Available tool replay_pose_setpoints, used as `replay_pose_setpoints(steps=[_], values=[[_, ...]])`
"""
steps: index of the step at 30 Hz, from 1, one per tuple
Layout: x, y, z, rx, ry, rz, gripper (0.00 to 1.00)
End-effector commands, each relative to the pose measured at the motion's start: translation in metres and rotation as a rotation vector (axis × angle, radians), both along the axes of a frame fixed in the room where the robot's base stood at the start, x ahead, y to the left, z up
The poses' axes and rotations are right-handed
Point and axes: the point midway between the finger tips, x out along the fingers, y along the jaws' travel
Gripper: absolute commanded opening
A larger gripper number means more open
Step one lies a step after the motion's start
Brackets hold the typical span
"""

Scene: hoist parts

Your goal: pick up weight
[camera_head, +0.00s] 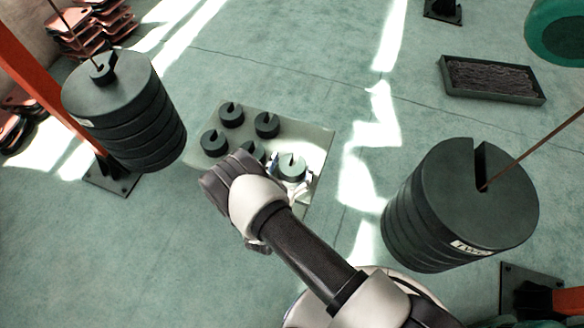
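Several small dark slotted weights sit on a pale board on the floor, mid-picture. One weight (232,114) is at the back, one weight (267,124) is right of it, and one weight (214,142) is at the left. Another weight (252,150) is partly hidden behind my arm. A weight (291,167) at the right of the board is lit brightly on top. My gripper (301,178) is beside this lit weight, mostly hidden behind my wrist. I cannot tell whether its fingers touch the weight or are closed.
A large stack of slotted weights (125,108) hangs at the left, with a small weight (103,68) on top. Another large stack (462,200) hangs at the right. A dark tray (492,79) lies at the back right. Open floor separates these.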

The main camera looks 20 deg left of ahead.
Motion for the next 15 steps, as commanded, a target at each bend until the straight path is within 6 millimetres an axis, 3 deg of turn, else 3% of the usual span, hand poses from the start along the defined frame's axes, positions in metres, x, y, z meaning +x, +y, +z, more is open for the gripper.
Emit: replay_pose_setpoints(steps=[15], values=[[-0.0002, -0.0002, -0.0002, 0.0, 0.0, 0.0, 0.48]])
